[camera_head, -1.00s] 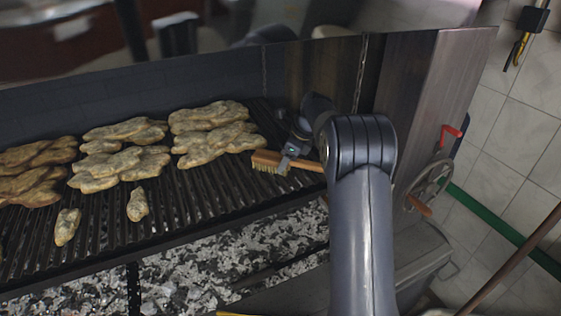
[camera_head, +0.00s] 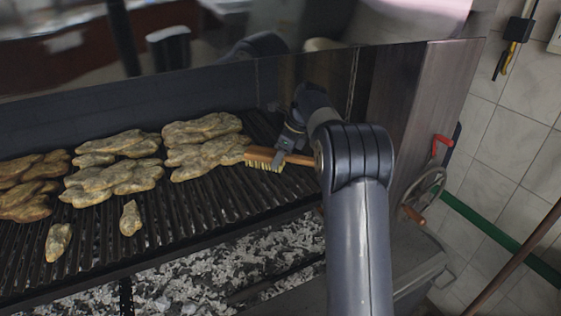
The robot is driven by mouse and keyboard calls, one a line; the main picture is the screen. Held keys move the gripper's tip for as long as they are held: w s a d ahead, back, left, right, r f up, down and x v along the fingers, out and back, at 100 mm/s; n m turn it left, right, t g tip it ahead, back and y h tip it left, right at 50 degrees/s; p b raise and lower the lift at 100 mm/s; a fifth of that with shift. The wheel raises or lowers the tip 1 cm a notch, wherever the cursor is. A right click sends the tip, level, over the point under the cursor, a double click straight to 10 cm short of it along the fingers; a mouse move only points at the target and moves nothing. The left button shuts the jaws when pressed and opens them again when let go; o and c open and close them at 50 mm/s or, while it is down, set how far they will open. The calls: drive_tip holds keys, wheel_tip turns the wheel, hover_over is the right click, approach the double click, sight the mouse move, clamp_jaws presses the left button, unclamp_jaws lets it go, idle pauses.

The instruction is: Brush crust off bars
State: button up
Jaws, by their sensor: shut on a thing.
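My gripper (camera_head: 283,154) is shut on the wooden handle of a brush (camera_head: 258,155) with pale bristles facing down. The brush is over the right part of the grill bars (camera_head: 215,199), its head close to the right edge of the rightmost pile of meat. I cannot tell whether the bristles touch the bars. The bars are dark and ridged; crust on them is too small to make out. My arm hides the right end of the grill and part of the handle.
Several browned meat pieces (camera_head: 205,145) lie in piles across the back and left of the bars. Two small pieces (camera_head: 130,218) lie nearer the front. Ash and coals (camera_head: 230,262) lie below. A handwheel (camera_head: 424,190) is on the right. Bars at front centre are free.

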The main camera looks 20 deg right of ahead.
drive_tip(key=shift+r, duration=0.15)
drive_tip(key=shift+r, duration=1.4)
